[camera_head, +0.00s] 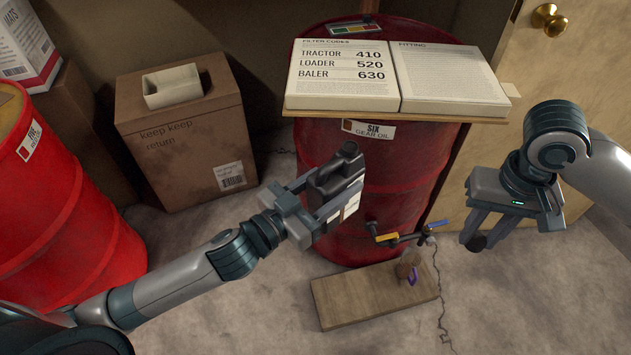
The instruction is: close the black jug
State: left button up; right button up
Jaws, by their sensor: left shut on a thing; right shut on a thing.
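The black jug (338,172) is in the head view, left of the picture's middle right, in front of the red drum marked SIX GEAR OIL. It is tilted, with a pale label on its lower right side. My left gripper (325,196) is shut on the jug's body and holds it above the floor. My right gripper (484,237) points down at the right, apart from the jug. It is shut on a small dark round thing that looks like a cap (476,242). The jug's mouth is too small to make out clearly.
The SIX drum (385,160) carries a board with an open book (345,75). A tap (388,239) sticks out above a wooden block (372,295). A cardboard box (185,140) and the FIVE drum (60,215) stand left. A door (565,70) is behind right.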

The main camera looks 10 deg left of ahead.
pick_arm(q)
jog(key=shift+w+d+m+g+h, duration=0.2)
jog(key=shift+d+m+g+h, duration=0.1)
jog(key=shift+d, duration=0.15)
jog(key=shift+w+d+m+g+h, duration=0.2)
jog(key=shift+d+h, duration=0.1)
jog(key=shift+d, duration=0.15)
pick_arm(e)
jog(key=w+a+r, duration=0.4)
jog(key=a+r, duration=0.5)
jog(key=a, duration=0.3)
jog(key=w+a+r, duration=0.5)
jog(key=a+r, duration=0.4)
jog(key=a, duration=0.3)
jog(key=shift+m, duration=0.4)
pick_arm(q)
jog(key=shift+r, duration=0.1)
pick_arm(e)
jog(key=shift+w+d+f, duration=0.1)
jog(key=shift+f, duration=1.85)
